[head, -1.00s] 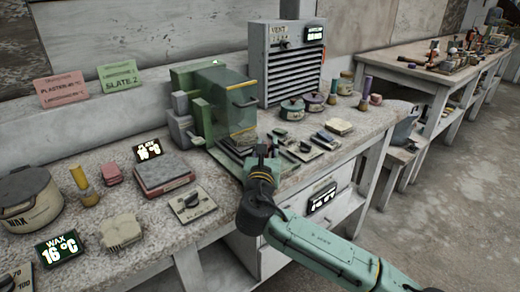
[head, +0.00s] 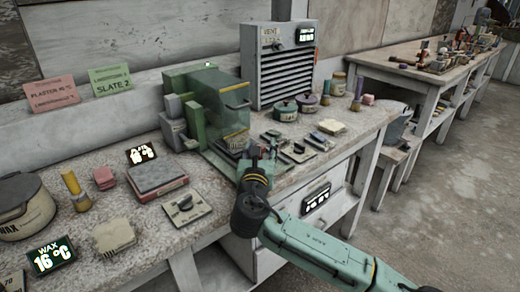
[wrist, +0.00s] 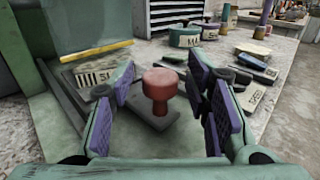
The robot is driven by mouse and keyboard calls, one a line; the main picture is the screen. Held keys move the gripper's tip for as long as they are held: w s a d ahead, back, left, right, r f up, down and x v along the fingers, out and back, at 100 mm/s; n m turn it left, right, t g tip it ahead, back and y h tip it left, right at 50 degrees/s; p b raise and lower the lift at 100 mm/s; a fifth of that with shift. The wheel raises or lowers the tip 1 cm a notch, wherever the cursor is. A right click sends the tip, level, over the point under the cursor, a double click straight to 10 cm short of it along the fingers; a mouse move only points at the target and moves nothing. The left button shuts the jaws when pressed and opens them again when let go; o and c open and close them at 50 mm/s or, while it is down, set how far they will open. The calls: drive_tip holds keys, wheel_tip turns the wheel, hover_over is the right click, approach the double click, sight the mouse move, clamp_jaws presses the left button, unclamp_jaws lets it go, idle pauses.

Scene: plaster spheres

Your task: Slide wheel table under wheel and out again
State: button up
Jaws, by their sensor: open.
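The green wheel machine (head: 185,82) stands on the bench with a clear green guard (head: 232,112) at its front. The wheel itself cannot be made out. In the wrist view a red knob (wrist: 159,83) stands upright on a dark flat bar (wrist: 140,124) over the machine's pale green base, apparently the wheel table's handle. My gripper (head: 262,153) is at the machine's front right. Its purple-padded fingers are open on either side of the knob, with gaps visible on both sides. A grey block with a marked label (wrist: 94,75) lies beyond the left finger.
Flat tools and labelled plates (head: 300,150) lie right of my gripper, near lidded pots (head: 285,110). A grey vent unit (head: 278,65) stands behind. A switch plate (head: 186,206) and a grey-topped red box (head: 157,178) lie to the left.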

drive_tip(key=s, duration=0.5)
drive_tip(key=s+a, duration=0.1)
drive_tip(key=s, duration=0.1)
drive_tip(key=shift+s+a, duration=0.1)
drive_tip(key=shift+s, duration=0.1)
